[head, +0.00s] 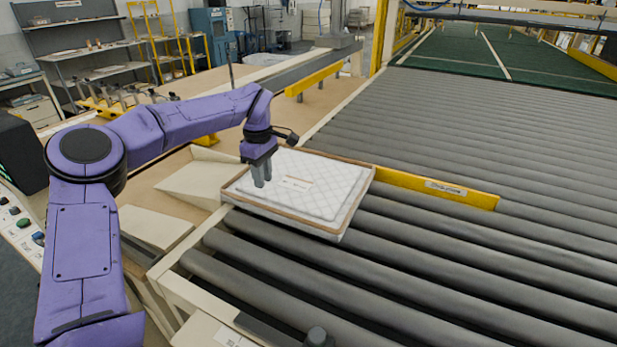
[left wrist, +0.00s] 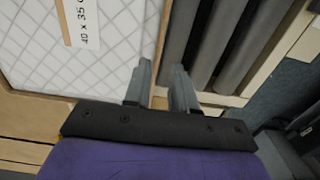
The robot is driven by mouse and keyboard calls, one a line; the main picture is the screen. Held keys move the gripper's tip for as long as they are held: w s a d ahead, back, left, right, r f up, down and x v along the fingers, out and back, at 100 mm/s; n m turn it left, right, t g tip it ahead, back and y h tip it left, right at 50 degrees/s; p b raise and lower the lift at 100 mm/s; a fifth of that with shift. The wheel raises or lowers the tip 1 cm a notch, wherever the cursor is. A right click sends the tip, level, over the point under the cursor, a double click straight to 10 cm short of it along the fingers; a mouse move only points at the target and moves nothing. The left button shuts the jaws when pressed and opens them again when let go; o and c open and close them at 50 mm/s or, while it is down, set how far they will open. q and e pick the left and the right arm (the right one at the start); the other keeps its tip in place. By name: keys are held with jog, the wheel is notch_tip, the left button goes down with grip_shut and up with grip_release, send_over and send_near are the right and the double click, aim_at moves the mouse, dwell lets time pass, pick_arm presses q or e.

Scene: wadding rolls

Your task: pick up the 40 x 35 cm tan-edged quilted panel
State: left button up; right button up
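The quilted panel (head: 325,190) has a white diamond-stitched top, a tan edge and a small label. It lies on the grey rollers at the left side of the conveyor. My left gripper (head: 262,184) points down over its left part in the head view. In the left wrist view the panel (left wrist: 118,62) fills the upper left and its label reads "40 x 35 c", cut off by the frame. The left gripper's fingers (left wrist: 161,75) are apart, with the tan edge showing between them. I cannot tell whether they touch it. My right gripper is not in view.
A yellow bar (head: 437,188) lies across the rollers just right of the panel. Bare rollers (head: 470,270) spread to the right and front. A beige side frame (head: 190,240) runs along the left. Shelving (head: 85,60) stands at the back left.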

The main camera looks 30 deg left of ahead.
aim_at(266, 205)
pick_arm(q)
notch_tip(266, 205, down, 8)
jog(key=shift+r+p, duration=0.1)
jog(key=shift+p, duration=1)
jog(key=shift+s+f, duration=0.1)
jog(key=shift+f, duration=0.3)
grip_shut()
